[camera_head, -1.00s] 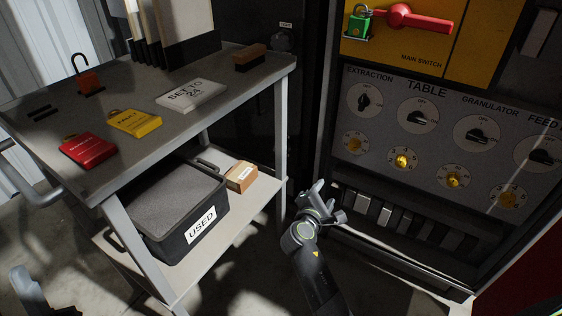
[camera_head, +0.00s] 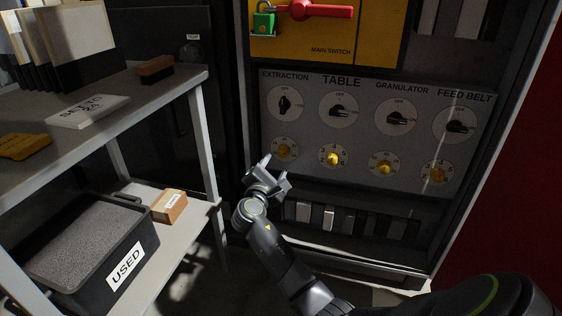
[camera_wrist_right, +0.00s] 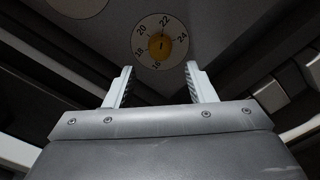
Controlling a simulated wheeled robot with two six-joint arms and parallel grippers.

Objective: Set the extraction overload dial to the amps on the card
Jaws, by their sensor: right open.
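The extraction overload dial (camera_head: 285,149) is a yellow knob on a round scale, below the black EXTRACTION switch (camera_head: 285,104) on the grey panel. In the right wrist view the dial (camera_wrist_right: 160,46) shows a scale with 16, 18, 20, 22 and 24; a short dark mark is on the knob, but its exact reading is unclear. The white card (camera_head: 88,112) reading "SET TO 24" lies on the cart's top shelf. My right gripper (camera_head: 274,171) is open and empty, just below the dial and apart from it; its fingers (camera_wrist_right: 158,86) point toward it. My left gripper is out of view.
Similar dials for TABLE (camera_head: 333,157), GRANULATOR (camera_head: 384,166) and FEED BELT (camera_head: 437,174) sit to the right. The main switch (camera_head: 318,12) with a green padlock (camera_head: 263,24) is above. The cart (camera_head: 207,134) stands left, with a USED bin (camera_head: 92,262) below.

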